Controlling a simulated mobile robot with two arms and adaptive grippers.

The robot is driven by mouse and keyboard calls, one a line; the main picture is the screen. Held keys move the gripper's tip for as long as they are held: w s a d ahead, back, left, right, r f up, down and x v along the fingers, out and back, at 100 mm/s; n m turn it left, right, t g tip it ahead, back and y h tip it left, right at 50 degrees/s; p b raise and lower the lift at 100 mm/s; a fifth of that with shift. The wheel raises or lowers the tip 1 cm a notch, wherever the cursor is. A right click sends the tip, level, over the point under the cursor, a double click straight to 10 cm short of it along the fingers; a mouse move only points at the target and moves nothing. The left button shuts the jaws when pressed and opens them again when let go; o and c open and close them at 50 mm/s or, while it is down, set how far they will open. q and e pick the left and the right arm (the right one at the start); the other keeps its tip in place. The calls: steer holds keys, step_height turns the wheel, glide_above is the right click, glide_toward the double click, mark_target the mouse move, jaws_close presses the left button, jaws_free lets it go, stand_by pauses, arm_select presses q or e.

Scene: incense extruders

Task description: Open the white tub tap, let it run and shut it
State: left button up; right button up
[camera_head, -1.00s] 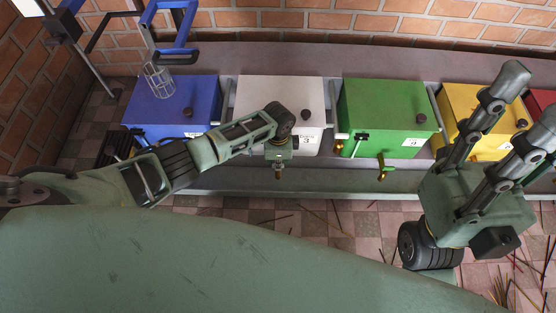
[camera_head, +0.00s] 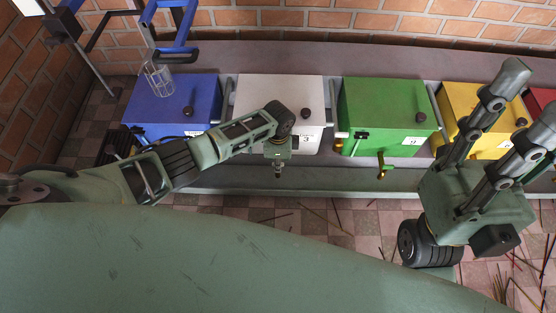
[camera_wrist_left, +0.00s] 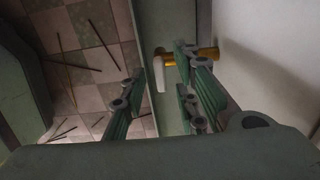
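The white tub (camera_head: 290,93) stands on the ledge between the blue and green tubs. Its tap is hidden behind my left gripper (camera_head: 278,172) in the head view. In the left wrist view a brass tap (camera_wrist_left: 205,53) juts from a pale wall, with a white handle (camera_wrist_left: 159,75) at its end. My left gripper (camera_wrist_left: 160,98) is open, its fingers apart. The handle shows beyond the gap, close to the right finger; I cannot tell whether they touch. My right gripper (camera_head: 530,95) is raised at the right, fingers apart and empty.
The blue tub (camera_head: 175,103), green tub (camera_head: 385,105) and yellow tub (camera_head: 470,100) stand in the same row. The green tub's tap (camera_head: 381,166) hangs to the right of my left gripper. Thin sticks lie on the tiled floor (camera_head: 345,225).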

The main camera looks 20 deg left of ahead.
arm_select(q)
steer(key=shift+r, duration=0.1)
step_height(320, 180, up, 12)
stand_by(0.6)
stand_by(0.4)
